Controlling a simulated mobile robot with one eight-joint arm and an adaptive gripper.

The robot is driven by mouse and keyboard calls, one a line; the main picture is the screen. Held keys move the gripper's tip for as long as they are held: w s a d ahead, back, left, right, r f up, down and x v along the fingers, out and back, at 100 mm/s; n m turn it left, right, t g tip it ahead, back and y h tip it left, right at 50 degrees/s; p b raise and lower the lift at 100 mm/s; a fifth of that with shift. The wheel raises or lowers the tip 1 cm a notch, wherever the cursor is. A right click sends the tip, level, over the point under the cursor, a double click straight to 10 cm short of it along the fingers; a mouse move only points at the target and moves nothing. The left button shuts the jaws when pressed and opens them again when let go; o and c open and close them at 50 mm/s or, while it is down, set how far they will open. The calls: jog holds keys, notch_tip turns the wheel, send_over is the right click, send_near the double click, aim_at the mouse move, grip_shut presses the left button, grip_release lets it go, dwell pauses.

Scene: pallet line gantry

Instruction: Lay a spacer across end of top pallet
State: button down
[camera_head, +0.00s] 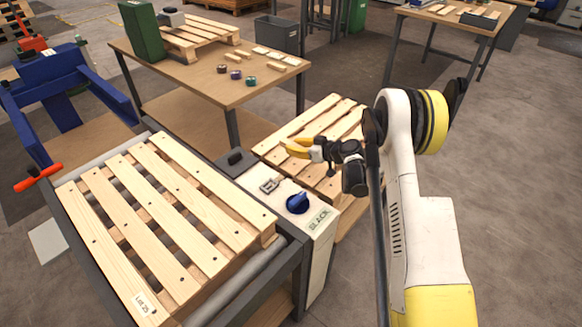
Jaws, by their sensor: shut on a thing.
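My gripper (288,147), with yellow fingers, reaches left over the right-hand wooden pallet (330,108). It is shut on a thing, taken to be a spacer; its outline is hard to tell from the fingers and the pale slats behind. Part of that pallet is hidden by my arm. Another slatted pallet (170,215), with a "LOT 25" label, lies on the roller conveyor at the left. Several small pale wooden pieces (275,66) lie on the bench behind.
The control box (318,222) with a blue knob stands between the two near pallets.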

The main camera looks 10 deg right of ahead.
aim_at(291, 168)
jog(key=shift+s+a+f+b, duration=0.35)
jog(key=shift+s+a+f, duration=0.5)
jog(key=shift+s, duration=0.15)
notch_tip(291, 168, down, 4)
jog(key=shift+b, duration=1.1)
jog(key=shift+r, duration=0.15)
jog(key=shift+f, duration=0.5)
jog(key=c, duration=1.2)
grip_release()
jog(key=shift+s+f, duration=0.1)
jog(key=shift+f, duration=0.05)
jog(key=shift+c, duration=0.2)
